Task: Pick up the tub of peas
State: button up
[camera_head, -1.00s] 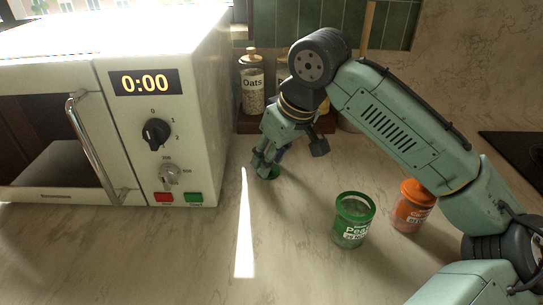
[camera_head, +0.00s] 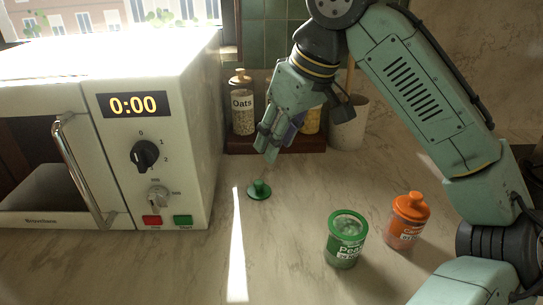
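The tub of peas (camera_head: 345,243) is a clear tub with a green rim and a green label, standing upright and open on the counter right of centre. Its green lid (camera_head: 259,190), with a knob on top, lies on the counter to the left, near the microwave. My gripper (camera_head: 268,148) hangs above and slightly behind the lid, pointing down, apart from it and from the tub. Its fingers show from the side and look empty. How far apart they stand is hard to tell.
An orange-lidded tub (camera_head: 407,222) stands close to the right of the peas. An oats jar (camera_head: 242,105) and another jar stand on a dark rack (camera_head: 240,144) behind my gripper, beside a pale pot (camera_head: 348,125). The front counter is clear.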

aim_at(347, 231)
jog(key=k, duration=1.5)
